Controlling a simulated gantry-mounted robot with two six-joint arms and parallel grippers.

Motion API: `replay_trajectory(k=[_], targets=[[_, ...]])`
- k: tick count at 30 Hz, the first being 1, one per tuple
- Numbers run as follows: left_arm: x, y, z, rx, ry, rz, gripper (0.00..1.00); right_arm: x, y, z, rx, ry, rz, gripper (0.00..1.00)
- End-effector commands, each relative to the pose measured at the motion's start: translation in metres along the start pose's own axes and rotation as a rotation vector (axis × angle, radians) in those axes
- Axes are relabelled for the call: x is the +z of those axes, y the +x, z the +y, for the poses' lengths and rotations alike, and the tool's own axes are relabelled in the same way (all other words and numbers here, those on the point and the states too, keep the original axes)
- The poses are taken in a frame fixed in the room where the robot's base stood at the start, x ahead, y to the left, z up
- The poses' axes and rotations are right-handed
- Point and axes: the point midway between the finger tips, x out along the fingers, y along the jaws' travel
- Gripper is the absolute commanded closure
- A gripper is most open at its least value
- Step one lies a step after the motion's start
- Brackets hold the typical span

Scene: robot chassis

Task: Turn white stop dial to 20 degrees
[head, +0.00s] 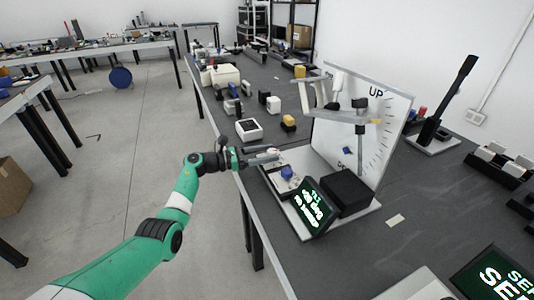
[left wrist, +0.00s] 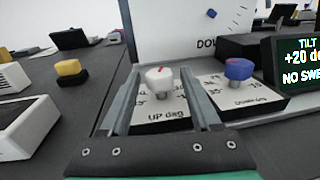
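The white stop dial (left wrist: 160,78) has a red mark on top and stands on a white scale plate labelled "UP deg" (left wrist: 167,115). My left gripper (left wrist: 160,72) is open, with one finger on each side of the dial and visible gaps between. In the head view my left gripper (head: 264,157) reaches in over the near left edge of the device, largely covering the white dial. A blue dial (left wrist: 238,69) on a "DOWN deg" plate stands to the right and also shows in the head view (head: 287,173). My right gripper is not in view.
Behind are a black box (head: 346,190) and an upright white board marked "UP" (head: 372,125). A white box (head: 249,130) lies left on the bench.

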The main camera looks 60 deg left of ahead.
Motion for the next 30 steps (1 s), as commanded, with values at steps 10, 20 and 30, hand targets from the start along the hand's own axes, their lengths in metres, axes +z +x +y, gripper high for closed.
replay_trajectory(k=[10,20,30], targets=[[0.001,-0.001,0.0,0.001,0.0,-0.002,0.26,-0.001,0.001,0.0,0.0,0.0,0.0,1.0],[0.006,-0.06,0.001,0.006,-0.001,-0.001,0.26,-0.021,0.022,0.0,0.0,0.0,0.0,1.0],[0.001,-0.115,0.0,0.001,0.0,-0.001,0.26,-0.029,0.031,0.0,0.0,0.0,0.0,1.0]])
